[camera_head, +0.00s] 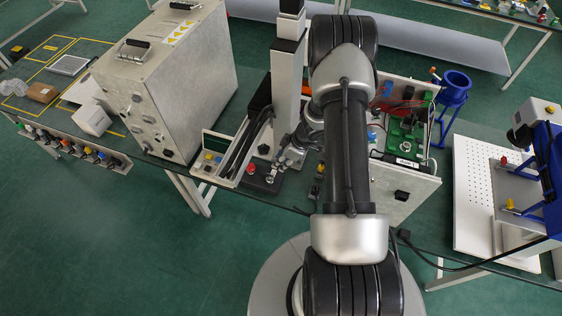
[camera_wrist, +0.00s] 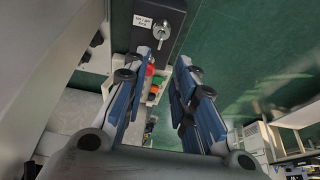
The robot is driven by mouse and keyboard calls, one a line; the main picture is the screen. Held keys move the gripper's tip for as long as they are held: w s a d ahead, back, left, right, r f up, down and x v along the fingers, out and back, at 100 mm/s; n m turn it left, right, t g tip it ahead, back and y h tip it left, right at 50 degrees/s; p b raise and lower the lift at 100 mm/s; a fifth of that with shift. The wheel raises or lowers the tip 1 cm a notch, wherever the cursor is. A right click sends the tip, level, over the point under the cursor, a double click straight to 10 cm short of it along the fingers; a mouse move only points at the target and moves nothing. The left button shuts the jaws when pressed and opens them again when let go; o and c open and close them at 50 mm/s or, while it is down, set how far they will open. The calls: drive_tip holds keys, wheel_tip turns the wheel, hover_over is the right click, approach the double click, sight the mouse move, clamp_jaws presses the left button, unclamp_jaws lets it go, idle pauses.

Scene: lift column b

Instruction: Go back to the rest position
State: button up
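My gripper (camera_wrist: 163,62) is open in the wrist view, its two blue-padded fingers apart with nothing between them. Just beyond the fingertips is a dark box (camera_wrist: 140,22) with a small white label and a silver key-like knob (camera_wrist: 162,30); the fingers look apart from it, though the gap is hard to judge. In the head view my arm reaches forward over the bench, and my gripper is partly hidden beside the arm near the lift column (camera_head: 286,85). No rest position is marked in either view.
A large grey metal cabinet (camera_head: 165,85) stands left of the column. A panel with a green circuit board (camera_head: 405,135) is right of my arm, with a blue round stand (camera_head: 453,90) behind it. A white perforated board (camera_head: 475,190) lies further right. Green floor is open at lower left.

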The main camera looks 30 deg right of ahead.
idle(0.3)
drive_tip(key=w+d+r+m+t+h+b, duration=0.1)
drive_tip(key=w+d+r+h+b, duration=0.15)
drive_tip(key=r, duration=0.35)
drive_tip(key=w+d+r+m+t+h+b, duration=0.1)
drive_tip(key=w+r+h+b, duration=0.1)
drive_tip(key=w+r, duration=0.3)
drive_tip(key=s+a+r+m+h+b, duration=0.1)
drive_tip(key=s+r+m+b, duration=0.15)
drive_tip(key=r, duration=0.45)
drive_tip(key=s+a+r+m+h+b, duration=0.1)
drive_tip(key=s+r+h+b, duration=0.15)
drive_tip(key=r, duration=0.35)
drive_tip(key=s+a+m+y+b, duration=0.1)
drive_tip(key=s+a+b, duration=0.3)
drive_tip(key=s+a, duration=0.5)
drive_tip(key=s+a+m+y+b, duration=0.1)
drive_tip(key=s+a+y+b, duration=0.3)
drive_tip(key=s+a, duration=0.6)
drive_tip(key=s, duration=0.6)
drive_tip(key=shift+a+f+g+b, duration=0.2)
drive_tip(key=shift+f+g+b, duration=0.15)
drive_tip(key=shift+g, duration=0.05)
drive_tip(key=shift+s, duration=0.15)
